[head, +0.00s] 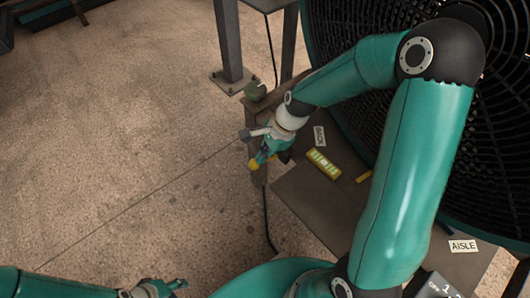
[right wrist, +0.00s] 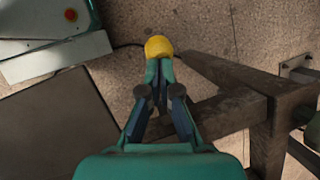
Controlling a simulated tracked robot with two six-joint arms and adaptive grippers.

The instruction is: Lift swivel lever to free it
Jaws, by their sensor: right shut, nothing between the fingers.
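A yellow ball-shaped knob (head: 253,164), which looks like the end of the swivel lever, sits by the brown steel frame; the rest of the lever is hidden. In the right wrist view the knob (right wrist: 158,46) shows just beyond the fingertips. My right gripper (right wrist: 159,72) is shut with nothing between its fingers, its tips at or very near the knob; I cannot tell whether they touch. It also shows in the head view (head: 262,157), pointing down. My left gripper (head: 172,286) is low at the bottom edge, far from the lever; its finger opening is unclear.
The brown steel frame (right wrist: 232,88) stands beside the knob. A dark plate (head: 330,205) with labels and a yellow-green level (head: 323,164) lies to the right. A large black fan grille (head: 340,40) is behind my right arm. Open concrete floor (head: 110,130) spreads left.

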